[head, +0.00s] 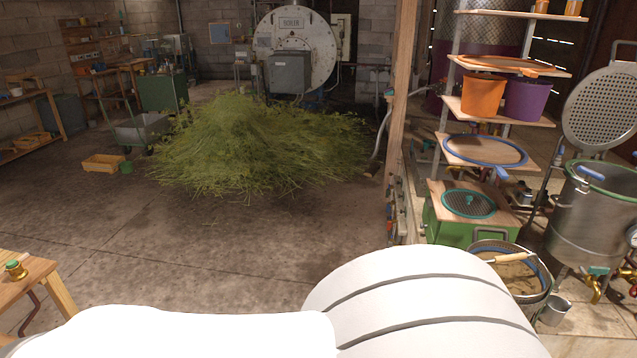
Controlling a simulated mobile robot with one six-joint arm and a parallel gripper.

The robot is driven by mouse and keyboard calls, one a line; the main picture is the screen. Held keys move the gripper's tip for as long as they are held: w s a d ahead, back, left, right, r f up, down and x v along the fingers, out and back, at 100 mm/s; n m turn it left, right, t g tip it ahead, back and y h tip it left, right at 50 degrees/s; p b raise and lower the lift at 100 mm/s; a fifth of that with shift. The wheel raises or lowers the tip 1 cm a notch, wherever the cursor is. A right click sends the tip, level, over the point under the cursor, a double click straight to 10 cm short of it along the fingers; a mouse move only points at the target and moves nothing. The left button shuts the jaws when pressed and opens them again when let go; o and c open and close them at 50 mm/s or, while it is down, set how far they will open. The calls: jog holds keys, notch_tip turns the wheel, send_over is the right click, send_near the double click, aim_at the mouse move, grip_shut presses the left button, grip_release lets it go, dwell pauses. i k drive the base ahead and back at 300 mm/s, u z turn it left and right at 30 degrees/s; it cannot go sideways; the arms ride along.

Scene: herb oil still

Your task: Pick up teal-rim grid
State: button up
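The teal-rim grid (469,204), a round dark mesh disc with a teal rim and a small teal handle at its middle, lies flat on the lowest wooden shelf (504,219) at the right. Nothing covers it. My gripper is not in view; only white parts of my own arm show along the bottom edge, nearer to me than the shelf.
Above the grid are a blue-rimmed disc (484,150), an orange bucket (483,95), a purple bucket (527,100) and an orange-rimmed disc (513,66). A metal pot (592,225) stands right. A wooden post (402,80) rises left of the shelves. The floor (240,240) is clear before the herb heap (255,150).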

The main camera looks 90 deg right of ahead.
aim_at(467, 204)
jog(key=z, duration=2.8)
jog(key=i, duration=2.05)
jog(key=z, duration=1.85)
jog(key=i, duration=1)
jog(key=u, duration=0.05)
